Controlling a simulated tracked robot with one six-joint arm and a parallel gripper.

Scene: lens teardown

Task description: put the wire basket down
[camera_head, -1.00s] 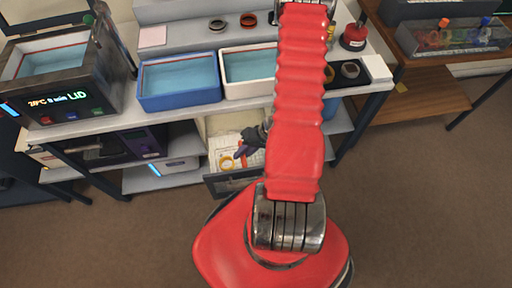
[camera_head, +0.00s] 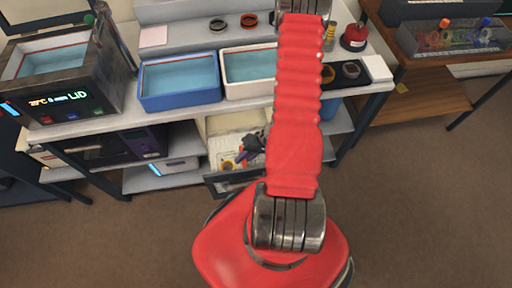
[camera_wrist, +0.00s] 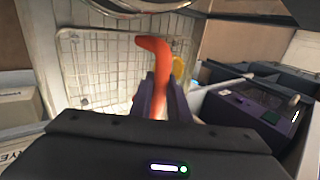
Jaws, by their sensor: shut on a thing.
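The wire basket (camera_wrist: 100,75) is a pale mesh with an orange upright handle (camera_wrist: 155,65). In the wrist view my gripper (camera_wrist: 157,85) is shut on this handle, with the mesh behind it. In the head view my gripper (camera_head: 250,148) and the orange handle are at the open drawer (camera_head: 232,184) under the bench. The basket (camera_head: 226,150) shows there only in part, at or inside the drawer. I cannot tell whether its bottom touches anything. A yellow part (camera_wrist: 179,68) shows beside the handle.
Blue (camera_head: 180,99) and white (camera_head: 246,91) tubs of liquid stand on the bench above the drawer. A heated bath (camera_head: 62,80) with a raised lid stands at left. The drawer is flanked by shelf equipment. The floor in front is clear.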

